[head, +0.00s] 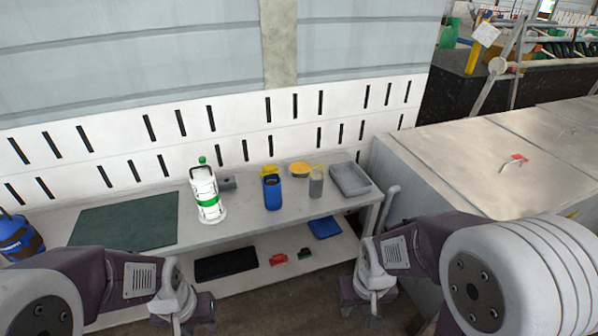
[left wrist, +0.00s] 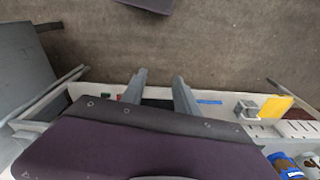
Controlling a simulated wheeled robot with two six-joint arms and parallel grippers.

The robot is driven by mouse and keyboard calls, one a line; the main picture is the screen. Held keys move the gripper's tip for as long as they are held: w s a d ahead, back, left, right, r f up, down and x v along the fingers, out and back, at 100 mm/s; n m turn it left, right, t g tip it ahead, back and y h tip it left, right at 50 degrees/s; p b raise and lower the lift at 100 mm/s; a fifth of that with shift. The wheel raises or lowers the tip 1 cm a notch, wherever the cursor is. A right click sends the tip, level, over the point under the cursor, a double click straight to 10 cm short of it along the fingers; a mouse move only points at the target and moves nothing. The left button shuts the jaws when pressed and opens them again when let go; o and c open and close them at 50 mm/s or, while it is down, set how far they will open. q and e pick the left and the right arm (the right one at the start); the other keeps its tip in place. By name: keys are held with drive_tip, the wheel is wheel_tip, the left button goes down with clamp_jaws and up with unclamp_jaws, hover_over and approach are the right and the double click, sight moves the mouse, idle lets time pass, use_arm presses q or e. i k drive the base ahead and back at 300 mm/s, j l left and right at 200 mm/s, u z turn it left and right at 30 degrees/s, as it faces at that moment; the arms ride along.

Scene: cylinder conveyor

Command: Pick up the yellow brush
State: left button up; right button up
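The brush is not plain to make out.
A white-green lantern-like item (head: 206,197), a dark green mat (head: 125,222) and a grey tray (head: 350,180) are on the bench. A lower shelf holds a black mat (head: 226,263), red items and a blue tray (head: 325,228). A large grey cabinet (head: 480,165) stands right.

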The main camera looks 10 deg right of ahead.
sight(270, 169)
drive_tip(key=i+j+z, duration=0.2)
drive_tip(key=i+z, duration=0.25)
drive_tip(key=i+j+z, duration=0.25)
drive_tip(key=z, duration=0.15)
drive_tip(key=i+j+z, duration=0.25)
drive_tip(key=j+z, duration=0.2)
drive_tip(key=i+j+z, duration=0.2)
drive_tip(key=j+z, duration=0.2)
